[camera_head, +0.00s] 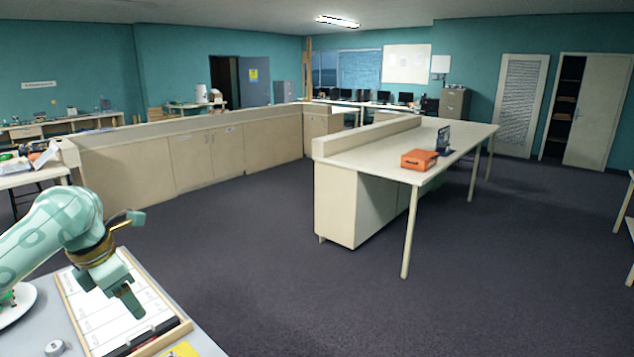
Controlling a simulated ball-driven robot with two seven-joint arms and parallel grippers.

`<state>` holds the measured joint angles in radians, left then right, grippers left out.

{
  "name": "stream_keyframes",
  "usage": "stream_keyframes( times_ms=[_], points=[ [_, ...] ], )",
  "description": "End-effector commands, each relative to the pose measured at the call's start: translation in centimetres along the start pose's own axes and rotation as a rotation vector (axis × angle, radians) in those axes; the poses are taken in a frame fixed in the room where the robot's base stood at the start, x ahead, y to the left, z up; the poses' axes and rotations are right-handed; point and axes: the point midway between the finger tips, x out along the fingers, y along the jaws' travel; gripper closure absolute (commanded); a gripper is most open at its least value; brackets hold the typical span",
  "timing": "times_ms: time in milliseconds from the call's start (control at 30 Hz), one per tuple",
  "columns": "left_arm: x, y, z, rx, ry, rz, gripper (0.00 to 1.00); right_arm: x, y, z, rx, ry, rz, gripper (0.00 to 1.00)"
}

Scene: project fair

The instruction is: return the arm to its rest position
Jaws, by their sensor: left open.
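My left arm comes in from the left edge. Its green gripper (136,264) is open, with its two fingers spread wide and nothing between them. It hangs over a shallow wood-rimmed tray (159,289) on the grey table (200,338) at the lower left. White panels with faint lettering line the tray, and dark items lie along its near side. The lower finger is in front of the tray; I cannot tell whether it touches. My right gripper is not in view.
A white plate (17,304) lies under my arm, partly hidden. A small grey round part (56,348) and a yellow item (180,350) lie near the tray. An orange case (419,160) sits on the far bench (375,151). Dark carpet (290,270) between is clear.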

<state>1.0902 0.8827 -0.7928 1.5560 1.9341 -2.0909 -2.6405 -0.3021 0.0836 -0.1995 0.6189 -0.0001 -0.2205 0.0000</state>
Motion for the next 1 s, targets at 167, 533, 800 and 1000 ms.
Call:
stream_keyframes(
  times_ms=[167, 533, 800, 1000],
  points=[
    [2.7, -1.8, 0.4, -0.093, 0.003, 0.015, 0.35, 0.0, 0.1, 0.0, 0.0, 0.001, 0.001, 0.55],
    [9.7, -7.6, 0.8, -0.452, -0.051, 0.054, 0.35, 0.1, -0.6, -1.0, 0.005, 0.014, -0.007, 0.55],
    [15.8, -15.9, -0.8, -1.111, -0.221, 0.023, 0.35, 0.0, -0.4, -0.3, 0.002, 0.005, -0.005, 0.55],
    [16.9, -20.6, -6.1, -1.941, -0.44, -0.049, 0.35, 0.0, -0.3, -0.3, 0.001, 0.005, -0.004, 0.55]
  ],
)
